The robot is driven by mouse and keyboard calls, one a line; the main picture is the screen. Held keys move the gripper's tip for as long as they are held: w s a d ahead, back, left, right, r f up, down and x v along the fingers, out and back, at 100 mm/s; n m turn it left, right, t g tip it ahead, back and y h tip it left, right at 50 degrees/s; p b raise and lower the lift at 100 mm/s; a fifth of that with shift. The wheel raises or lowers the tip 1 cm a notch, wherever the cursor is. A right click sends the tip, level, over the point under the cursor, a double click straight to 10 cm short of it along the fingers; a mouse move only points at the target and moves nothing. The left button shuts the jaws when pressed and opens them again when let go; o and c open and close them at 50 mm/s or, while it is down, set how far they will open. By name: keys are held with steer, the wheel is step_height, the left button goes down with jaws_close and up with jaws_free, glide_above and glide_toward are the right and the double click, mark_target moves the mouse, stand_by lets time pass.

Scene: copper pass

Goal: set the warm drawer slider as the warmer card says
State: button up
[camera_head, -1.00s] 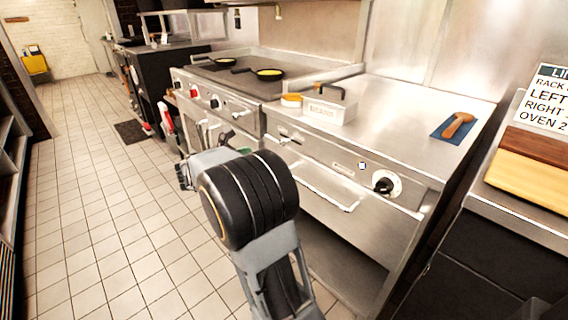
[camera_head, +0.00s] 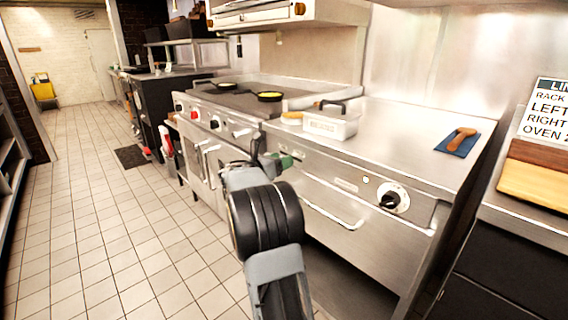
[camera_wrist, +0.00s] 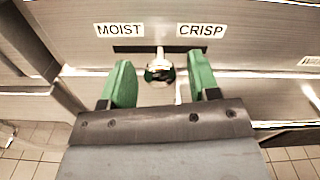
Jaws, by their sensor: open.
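The slider knob (camera_wrist: 160,70) is a small shiny metal knob on the steel front panel. It stands near the middle of a dark slot (camera_wrist: 128,48), below the labels MOIST (camera_wrist: 119,30) at left and CRISP (camera_wrist: 201,30) at right. My gripper (camera_wrist: 160,82) is open, with one green finger on each side of the knob and gaps between. In the head view my gripper (camera_head: 274,160) is at the left end of the warm drawer (camera_head: 335,200) front, and the arm hides the slider there. I see no card that I can identify as the warmer card.
A black dial (camera_head: 391,200) is at the right of the drawer panel, above a bar handle (camera_head: 330,208). A white labelled box (camera_head: 330,124) and a brown-handled tool (camera_head: 461,140) lie on the counter. A partly cut-off sign (camera_head: 545,110) stands at right. The floor at left is clear.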

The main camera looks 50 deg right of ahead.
steer(key=shift+d, duration=0.8)
steer(key=shift+c, duration=0.4)
jaws_close()
